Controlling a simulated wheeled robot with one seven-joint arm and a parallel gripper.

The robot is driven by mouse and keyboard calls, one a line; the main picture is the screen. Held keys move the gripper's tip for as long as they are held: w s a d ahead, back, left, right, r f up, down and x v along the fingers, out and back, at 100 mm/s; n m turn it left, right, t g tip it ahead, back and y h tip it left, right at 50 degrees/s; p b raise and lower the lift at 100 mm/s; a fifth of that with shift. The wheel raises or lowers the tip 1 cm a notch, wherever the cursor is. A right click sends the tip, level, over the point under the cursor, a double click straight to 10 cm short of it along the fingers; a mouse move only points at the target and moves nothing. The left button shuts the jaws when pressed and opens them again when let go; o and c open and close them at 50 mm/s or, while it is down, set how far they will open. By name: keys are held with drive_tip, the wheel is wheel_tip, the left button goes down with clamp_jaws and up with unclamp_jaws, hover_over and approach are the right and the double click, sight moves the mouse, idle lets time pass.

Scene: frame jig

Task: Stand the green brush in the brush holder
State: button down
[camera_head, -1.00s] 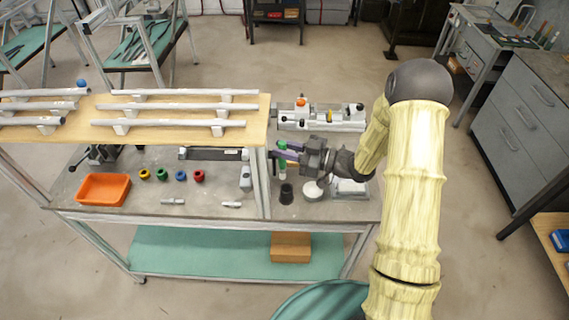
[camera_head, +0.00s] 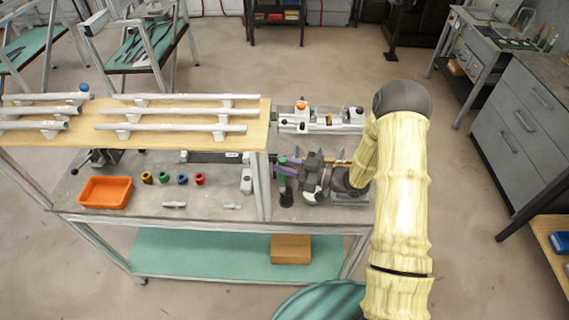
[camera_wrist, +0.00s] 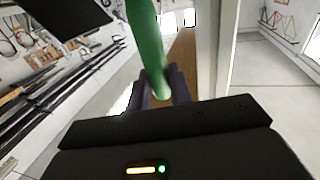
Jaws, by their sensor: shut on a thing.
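My gripper (camera_head: 287,167) is shut on the green brush (camera_head: 282,181), which it holds roughly upright. In the wrist view the brush's green handle (camera_wrist: 148,45) stands between the two purple fingers (camera_wrist: 160,88). The dark cup-like brush holder (camera_head: 286,200) stands on the grey bench top, directly below the brush in the head view. The brush's lower end meets the holder's top in the picture; I cannot tell whether it is inside the rim or above it. The holder does not show in the wrist view.
A white round dish (camera_head: 312,198), partly hidden by my gripper, is right of the holder. A metal fixture (camera_head: 320,120) stands behind. An orange tray (camera_head: 105,191) and several coloured rings lie farther left.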

drive_tip(key=shift+f, duration=0.1)
drive_tip(key=c, duration=1.3)
unclamp_jaws()
drive_tip(key=shift+o, duration=0.2)
drive_tip(key=shift+r, duration=0.2)
drive_tip(key=b+v, duration=0.4)
drive_tip(key=v, duration=0.8)
drive_tip(key=shift+b, duration=0.35)
drive_tip(key=shift+f, duration=0.1)
